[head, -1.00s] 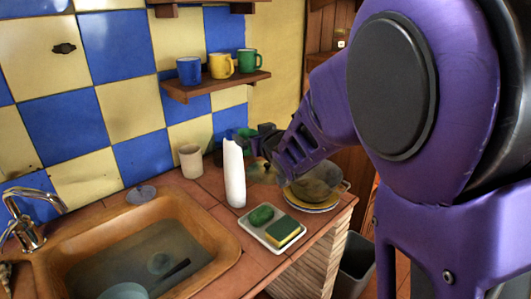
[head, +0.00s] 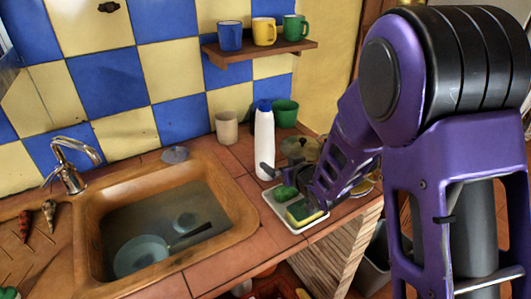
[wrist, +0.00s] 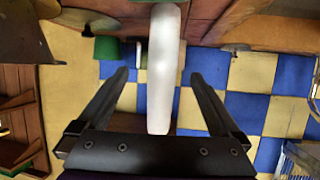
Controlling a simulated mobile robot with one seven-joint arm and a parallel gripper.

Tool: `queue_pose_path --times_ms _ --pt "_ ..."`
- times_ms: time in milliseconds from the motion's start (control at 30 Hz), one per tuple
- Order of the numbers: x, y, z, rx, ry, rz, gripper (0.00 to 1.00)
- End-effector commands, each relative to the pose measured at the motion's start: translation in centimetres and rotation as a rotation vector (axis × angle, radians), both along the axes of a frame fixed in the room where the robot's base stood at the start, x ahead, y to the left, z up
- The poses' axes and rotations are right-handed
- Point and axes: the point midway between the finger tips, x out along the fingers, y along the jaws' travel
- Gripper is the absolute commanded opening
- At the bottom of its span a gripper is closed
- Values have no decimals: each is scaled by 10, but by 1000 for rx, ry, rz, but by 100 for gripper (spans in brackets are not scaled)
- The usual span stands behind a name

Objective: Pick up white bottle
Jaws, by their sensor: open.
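The white bottle (head: 264,140) with a blue cap stands upright on the tiled counter, right of the sink and behind the tray. My gripper (head: 277,180) is low beside it on its right, above the back of the tray, with fingers pointing left. In the wrist view the white bottle (wrist: 163,70) shows between the two fingers of my open gripper (wrist: 160,76), with a gap on each side. Whether it is fully between the fingertips in depth is unclear. The blue cap does not show there.
A tray (head: 272,207) with a green item and a sponge (head: 303,212) lies in front of the bottle. A green cup (head: 285,113) and a beige cup (head: 227,128) stand behind it. A pot (head: 300,149) is to the right. The sink (head: 100,205) is left.

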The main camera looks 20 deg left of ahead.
Motion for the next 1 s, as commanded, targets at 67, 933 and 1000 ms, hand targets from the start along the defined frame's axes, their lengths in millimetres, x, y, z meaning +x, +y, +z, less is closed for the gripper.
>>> queue_pose_path --times_ms 67,933,1000 --pt "12 11 -7 -1 0 3 100" --pt "74 72 -36 0 -2 -1 100" --pt "73 72 -36 0 -2 -1 100"
